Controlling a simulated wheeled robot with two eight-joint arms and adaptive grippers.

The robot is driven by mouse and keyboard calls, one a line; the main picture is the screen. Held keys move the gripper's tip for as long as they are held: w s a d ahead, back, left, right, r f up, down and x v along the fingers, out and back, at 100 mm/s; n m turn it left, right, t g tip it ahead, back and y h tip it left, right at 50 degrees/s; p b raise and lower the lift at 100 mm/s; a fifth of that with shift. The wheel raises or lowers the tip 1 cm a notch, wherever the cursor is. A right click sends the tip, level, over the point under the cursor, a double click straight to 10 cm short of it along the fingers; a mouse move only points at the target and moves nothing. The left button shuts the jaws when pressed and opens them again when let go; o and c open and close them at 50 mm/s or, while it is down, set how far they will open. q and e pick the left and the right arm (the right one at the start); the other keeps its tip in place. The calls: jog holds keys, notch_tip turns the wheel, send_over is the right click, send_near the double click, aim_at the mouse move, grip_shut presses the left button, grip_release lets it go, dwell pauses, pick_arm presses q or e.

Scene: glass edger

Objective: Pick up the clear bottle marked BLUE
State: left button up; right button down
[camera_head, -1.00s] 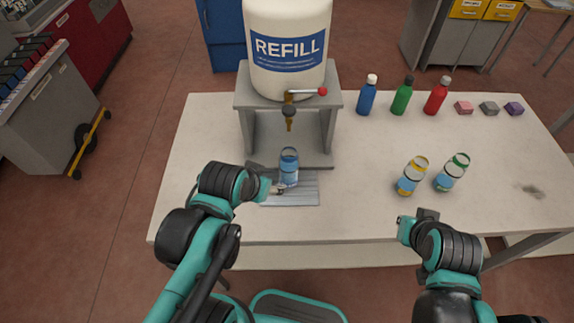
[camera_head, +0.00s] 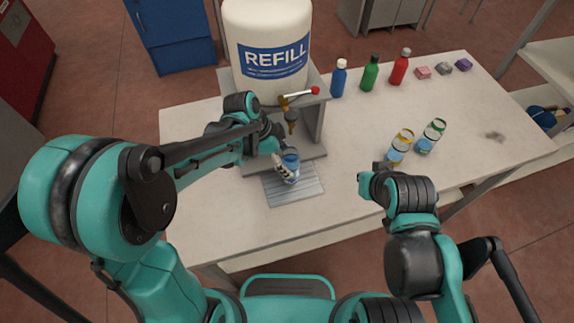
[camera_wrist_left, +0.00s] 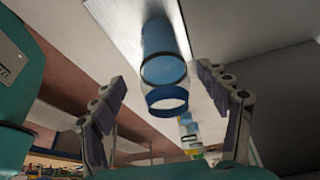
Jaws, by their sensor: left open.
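The clear bottle with a blue neck ring (camera_head: 292,161) stands on the ribbed drip tray (camera_head: 308,193) in front of the refill stand; its marking is not readable. My left gripper (camera_head: 281,167) is at this bottle, open, and its fingers partly cover it in the head view. In the left wrist view the bottle (camera_wrist_left: 164,65) lies between the spread fingers of the left gripper (camera_wrist_left: 168,108), with a visible gap on each side. My right gripper (camera_head: 364,184) is near the table's front edge, away from the bottle; its jaw opening is unclear.
The refill tank (camera_head: 268,45) with its lever tap (camera_head: 291,115) stands above and behind the bottle. Yellow-ringed (camera_head: 400,147) and green-ringed (camera_head: 431,136) clear bottles stand to the right. Blue (camera_head: 339,80), green (camera_head: 370,74) and red (camera_head: 400,68) bottles and small blocks (camera_head: 443,70) line the back.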

pick_arm(q)
jog(key=x, duration=0.2)
jog(key=b+x, duration=0.1)
jog(key=x, duration=0.1)
jog(key=b+x, duration=0.1)
jog(key=x, duration=0.1)
jog(key=shift+w+a+f, duration=0.2)
jog(key=shift+w+a, duration=0.05)
jog(key=shift+r, duration=0.1)
jog(key=c, duration=1.6)
